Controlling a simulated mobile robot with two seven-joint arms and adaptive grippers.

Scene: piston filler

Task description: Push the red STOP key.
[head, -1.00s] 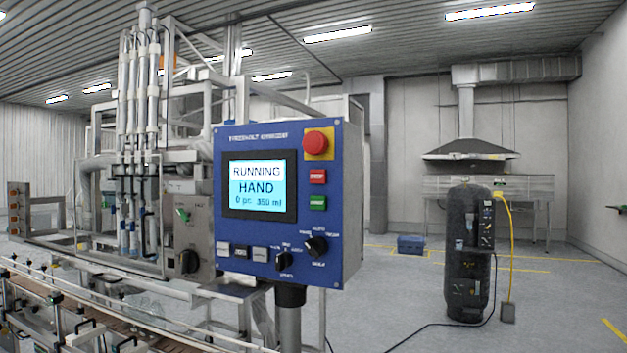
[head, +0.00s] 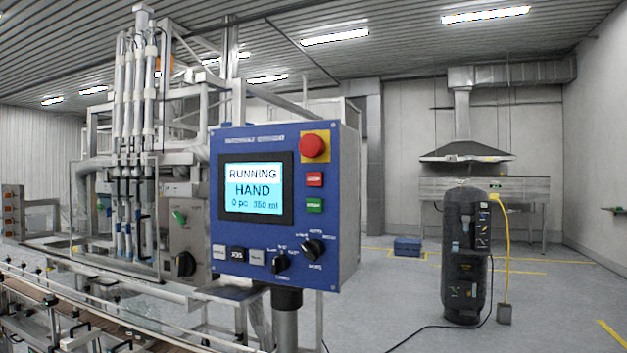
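The panel's screen (head: 254,188) reads RUNNING, HAND, 0 pc, 350 ml. Neither of my grippers shows in the head view.
Two black rotary knobs (head: 313,249) and a row of small keys (head: 237,254) are low on the panel. The filling machine and conveyor (head: 100,325) stand at left. A dark tank (head: 464,260) with a yellow hose stands at right. The floor between is mostly clear.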

